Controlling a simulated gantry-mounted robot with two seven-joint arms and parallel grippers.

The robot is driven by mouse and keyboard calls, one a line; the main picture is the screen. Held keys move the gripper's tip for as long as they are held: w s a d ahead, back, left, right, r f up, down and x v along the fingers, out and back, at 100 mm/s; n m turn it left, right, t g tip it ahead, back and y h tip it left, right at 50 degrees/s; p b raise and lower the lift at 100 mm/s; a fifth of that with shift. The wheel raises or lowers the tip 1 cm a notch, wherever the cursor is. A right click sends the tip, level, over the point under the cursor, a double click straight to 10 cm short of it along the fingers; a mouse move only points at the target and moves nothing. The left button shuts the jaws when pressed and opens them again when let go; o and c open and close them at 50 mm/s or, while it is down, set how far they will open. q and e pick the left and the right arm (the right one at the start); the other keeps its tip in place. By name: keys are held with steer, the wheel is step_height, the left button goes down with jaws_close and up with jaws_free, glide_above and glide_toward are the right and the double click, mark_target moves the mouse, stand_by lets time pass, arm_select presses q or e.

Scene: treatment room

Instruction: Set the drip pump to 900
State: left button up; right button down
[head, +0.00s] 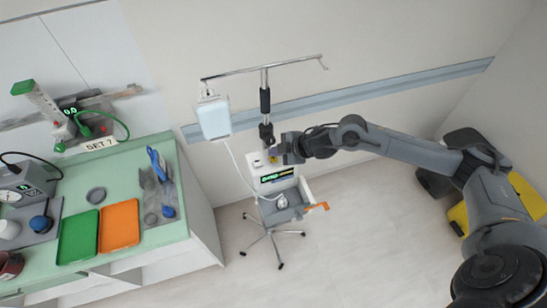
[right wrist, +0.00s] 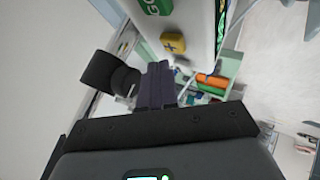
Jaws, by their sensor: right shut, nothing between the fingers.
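The drip pump (head: 274,185) is a white box on a wheeled stand, with a dark display of green and yellow characters too small to read. My right gripper (head: 279,157) is at the top of the pump, beside the pole. In the right wrist view its dark fingers (right wrist: 158,84) are shut with nothing between them. They point toward a yellow button (right wrist: 173,44) with a plus sign on the white pump face. A green button (right wrist: 158,5) is partly cut off at the top edge. The fingertips appear close to the yellow button; contact cannot be told. My left gripper is out of view.
The stand's pole (head: 265,103) carries a drip bag (head: 214,118) with a tube running down to the pump. A green counter (head: 171,232) on the left holds a green tray (head: 78,237) and an orange tray (head: 119,226). The floor in front of the stand is clear.

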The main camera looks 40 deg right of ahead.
steer(key=shift+f, duration=0.4)
steer(key=shift+f, duration=0.25)
stand_by(0.8)
steer(key=shift+f+b, duration=0.25)
steer(key=shift+b, duration=0.05)
stand_by(0.3)
steer(key=shift+r, duration=0.1)
steer(key=shift+r+p, duration=0.8)
steer(key=shift+p, duration=0.2)
